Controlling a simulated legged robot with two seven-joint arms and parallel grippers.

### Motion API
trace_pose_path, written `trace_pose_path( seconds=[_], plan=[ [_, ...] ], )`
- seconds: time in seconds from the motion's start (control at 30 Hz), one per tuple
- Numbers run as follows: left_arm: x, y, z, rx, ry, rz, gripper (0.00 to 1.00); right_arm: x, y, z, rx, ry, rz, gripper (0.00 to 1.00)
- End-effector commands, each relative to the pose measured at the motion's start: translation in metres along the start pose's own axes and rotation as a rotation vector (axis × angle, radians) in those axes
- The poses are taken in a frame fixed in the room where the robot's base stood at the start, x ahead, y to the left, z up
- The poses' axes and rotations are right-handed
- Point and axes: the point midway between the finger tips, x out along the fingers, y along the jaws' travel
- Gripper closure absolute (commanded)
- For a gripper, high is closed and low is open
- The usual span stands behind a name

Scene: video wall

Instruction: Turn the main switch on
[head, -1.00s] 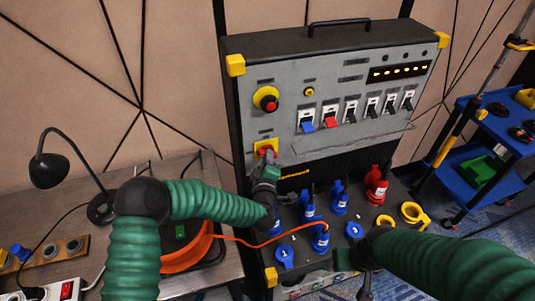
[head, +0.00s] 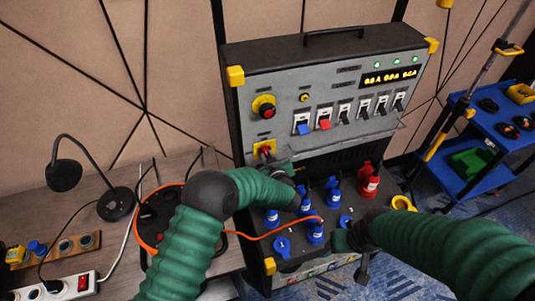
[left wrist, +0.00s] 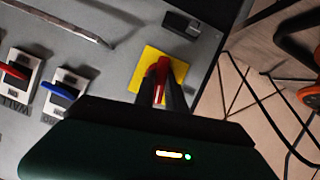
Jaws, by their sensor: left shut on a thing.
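The main switch (head: 264,149) is a red handle on a yellow plate, low on the left of the grey panel in the head view. In the left wrist view the red handle (left wrist: 160,75) stands between my two dark fingers, with the yellow plate (left wrist: 178,66) behind it. My left gripper (head: 271,159) is shut on this handle and partly hides it. The panel's display (head: 390,76) shows lit yellow digits, with green lights above it. My right gripper (head: 344,240) is low over the socket area; its fingers are not clear.
A red emergency button (head: 266,109) on a yellow ring sits above the switch. Several rocker switches (head: 324,123) line the panel to its right. Blue plugs (head: 316,232) and an orange cable stand below. A blue cart (head: 480,150) is at the right, a desk with a lamp (head: 65,178) at the left.

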Motion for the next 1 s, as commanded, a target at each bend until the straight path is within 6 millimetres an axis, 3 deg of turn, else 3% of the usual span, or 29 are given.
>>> trace_pose_path(
  seconds=[0.4, 0.97, 1.0],
  plan=[
    [-0.0008, 0.0028, 0.0046, 0.183, -0.009, -0.073, 1.0, -0.0131, 0.0, -0.0031, 0.0, 0.0, 0.0, 0.34],
    [-0.0004, 0.0029, 0.005, 0.209, -0.008, -0.083, 1.0, -0.0138, 0.0, -0.0032, 0.0, 0.0, 0.0, 0.34],
    [-0.0004, 0.0029, 0.0049, 0.208, -0.008, -0.083, 0.79, -0.0138, 0.0, -0.0032, 0.0, 0.0, 0.0, 0.34]
  ],
)
